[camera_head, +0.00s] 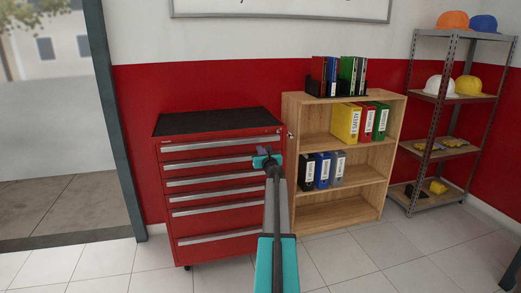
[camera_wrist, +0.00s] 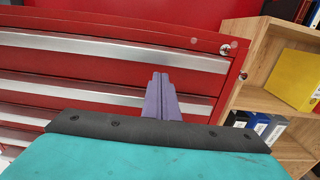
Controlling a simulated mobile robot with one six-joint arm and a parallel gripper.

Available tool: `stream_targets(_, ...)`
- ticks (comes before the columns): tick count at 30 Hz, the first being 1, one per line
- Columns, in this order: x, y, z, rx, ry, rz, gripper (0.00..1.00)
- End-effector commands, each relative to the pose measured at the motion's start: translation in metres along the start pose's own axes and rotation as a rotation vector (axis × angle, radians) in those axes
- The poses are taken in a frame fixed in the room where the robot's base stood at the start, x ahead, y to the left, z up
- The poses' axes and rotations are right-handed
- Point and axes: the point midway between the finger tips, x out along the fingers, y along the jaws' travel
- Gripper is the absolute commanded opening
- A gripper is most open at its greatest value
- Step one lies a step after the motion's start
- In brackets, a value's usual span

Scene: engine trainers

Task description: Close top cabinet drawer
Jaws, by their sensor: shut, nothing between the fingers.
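The red cabinet (camera_head: 210,220) stands against the wall, with several drawers and a black top. Its top drawer (camera_head: 220,143) has a long silver handle, and in the wrist view the drawer (camera_wrist: 120,48) spans the upper part. No clear gap shows around it; I cannot tell whether it is fully shut. My gripper (camera_head: 264,152) is in front of the cabinet's right side, just below the top handle in the picture. In the wrist view its purple fingers (camera_wrist: 162,80) are together and empty, overlapping the second drawer's handle. Contact cannot be told.
A wooden bookcase (camera_head: 340,217) with binders stands close on the cabinet's right. A metal shelf (camera_head: 437,100) with hard hats is farther right. A doorway (camera_head: 60,120) opens on the left. The tiled floor (camera_head: 120,262) in front is mostly clear.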

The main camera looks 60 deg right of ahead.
Motion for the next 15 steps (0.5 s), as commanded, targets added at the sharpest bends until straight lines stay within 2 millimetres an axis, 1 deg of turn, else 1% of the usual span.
stream_targets(1, -0.008, 0.001, -0.001, 0.000, 0.001, 0.000, 0.00)
stream_targets(15, -0.053, 0.002, -0.002, 0.000, 0.002, 0.000, 0.00)
